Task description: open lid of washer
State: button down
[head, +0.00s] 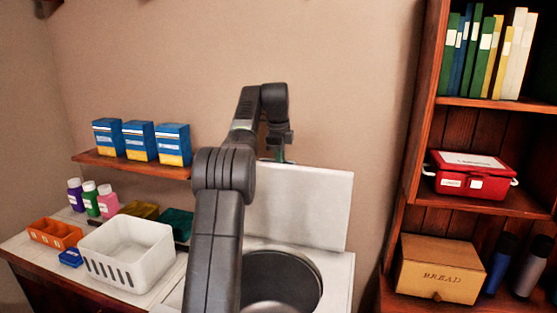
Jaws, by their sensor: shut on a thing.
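The washer (338,270) is a white top-loader at the lower middle, partly hidden by my arm. Its white lid (315,205) stands raised, close to upright, near the wall behind the opening. The round dark drum opening (275,280) shows below the lid. My gripper (277,157) is at the top edge of the lid, toward its left side, and is shut on it. My arm hides the lid's left part, and the fingertips are small and partly hidden.
A white basket (128,262), orange tray (54,233) and several bottles stand on the counter at left. A wall shelf (130,163) holds blue boxes. At right, a wooden bookcase (412,165) holds a red case (470,175) and bread box (440,268).

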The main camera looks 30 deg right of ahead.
jog(key=shift+f, duration=0.55)
jog(key=c, duration=1.6)
grip_release()
jog(key=shift+w+d+f, duration=0.1)
jog(key=shift+c, duration=0.2)
jog(key=shift+o, duration=0.8)
jog(key=shift+w+d, duration=0.25)
jog(key=shift+w, duration=0.1)
jog(key=shift+s+a+r, duration=0.2)
jog(key=shift+s+r, duration=0.05)
jog(key=shift+w, duration=0.1)
